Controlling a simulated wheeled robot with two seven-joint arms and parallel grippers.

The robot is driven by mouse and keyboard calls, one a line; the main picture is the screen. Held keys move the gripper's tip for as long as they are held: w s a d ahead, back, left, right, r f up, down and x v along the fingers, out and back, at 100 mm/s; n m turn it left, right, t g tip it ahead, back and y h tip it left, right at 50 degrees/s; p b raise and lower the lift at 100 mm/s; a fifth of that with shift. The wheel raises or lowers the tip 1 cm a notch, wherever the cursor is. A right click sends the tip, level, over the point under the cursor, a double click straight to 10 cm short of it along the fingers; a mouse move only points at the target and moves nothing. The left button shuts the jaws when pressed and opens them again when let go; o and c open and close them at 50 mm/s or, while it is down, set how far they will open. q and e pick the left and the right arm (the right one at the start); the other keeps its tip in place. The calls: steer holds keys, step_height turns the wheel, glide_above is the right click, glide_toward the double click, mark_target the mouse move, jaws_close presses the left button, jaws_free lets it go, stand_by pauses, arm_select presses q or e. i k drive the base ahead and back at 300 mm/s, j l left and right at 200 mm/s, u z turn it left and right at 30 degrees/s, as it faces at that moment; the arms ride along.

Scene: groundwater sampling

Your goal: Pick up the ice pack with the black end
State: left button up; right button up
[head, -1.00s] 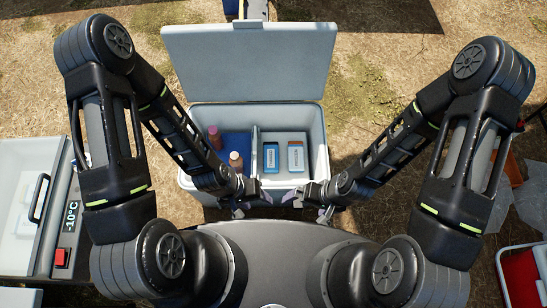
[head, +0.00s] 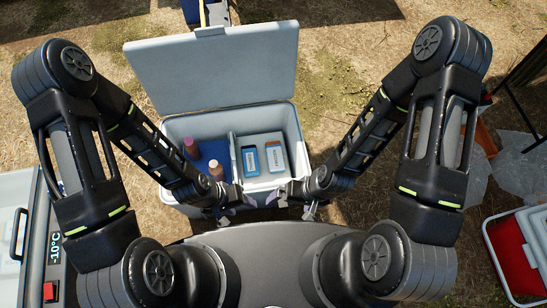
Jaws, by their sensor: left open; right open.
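Two ice packs lie side by side in the right compartment of an open grey cooler (head: 300,135). The left pack is blue with a white label (head: 250,160); its far end looks dark, but I cannot tell for sure that it is black. The right pack (head: 274,157) is grey and blue with an orange far end. My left gripper (head: 232,212) is open and empty at the cooler's near wall. My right gripper (head: 296,208) is open and empty, also near that wall, to the right. Both are apart from the packs.
The cooler's left compartment has a blue floor and two capped bottles, one (head: 191,146) behind the other (head: 216,169). The raised lid (head: 215,70) stands behind. A cooler with a -10°C display (head: 55,247) is at left, a red box (head: 510,250) at right.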

mark_target(248, 154)
steer(key=i+j+z, duration=0.1)
steer(key=z, duration=0.3)
steer(key=j+z, duration=0.2)
steer(key=z, duration=0.15)
steer(key=i+j+z, duration=0.1)
steer(key=z, duration=0.3)
steer(key=j+z, duration=0.35)
steer(key=l, duration=0.1)
